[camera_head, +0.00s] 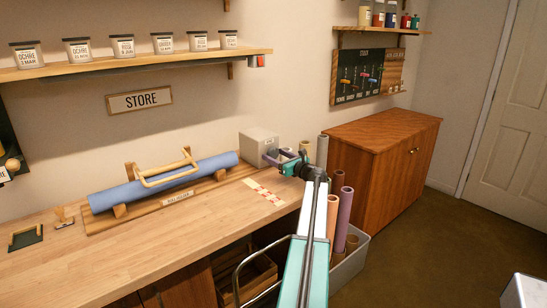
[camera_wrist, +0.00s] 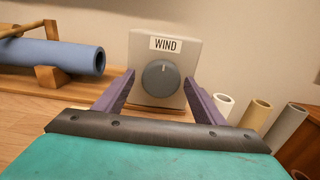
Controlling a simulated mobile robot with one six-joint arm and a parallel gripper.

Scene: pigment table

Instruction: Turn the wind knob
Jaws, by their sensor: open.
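The wind knob (camera_wrist: 161,78) is a round dark grey dial on the front of a light grey box (camera_wrist: 188,52) with a white WIND label (camera_wrist: 165,44) above it. A light line marks the knob, pointing roughly upward. In the head view the box (camera_head: 258,142) stands at the right end of the bench, against the wall, and its knob is not clearly visible there. My gripper (camera_wrist: 160,92) is open, its purple fingers apart to the left and right of the knob in the wrist view. I cannot tell how far the fingertips are from the knob. Nothing is between the fingers.
A blue roll (camera_head: 165,182) lies on a wooden cradle left of the box. A red-and-white strip (camera_head: 264,191) lies on the bench (camera_head: 130,262) in front. Several paper rolls (camera_head: 344,215) stand in a grey bin (camera_head: 352,262) beside a wooden cabinet (camera_head: 385,165).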

